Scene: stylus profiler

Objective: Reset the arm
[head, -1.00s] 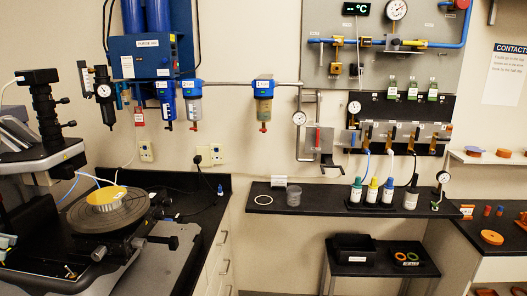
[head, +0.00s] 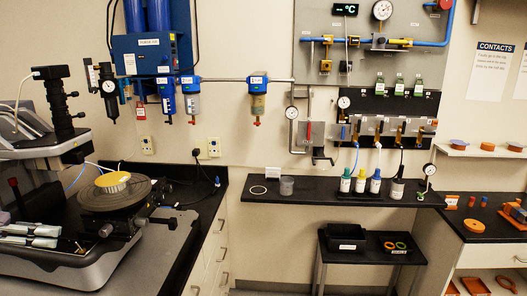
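My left gripper (head: 59,237) comes in at the left edge of the head view, over the front left part of the profiler's base. Its two pale fingers with teal bands point right and stand apart, with nothing seen between them. The round stage (head: 98,198) of the profiler, with a yellow disc (head: 113,182) on it, is to the right of and beyond the gripper, not touching it. The profiler's head with its black upright column (head: 58,112) rises behind. My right gripper is not in view.
The profiler stands on a dark bench. The floor between the benches looks free.

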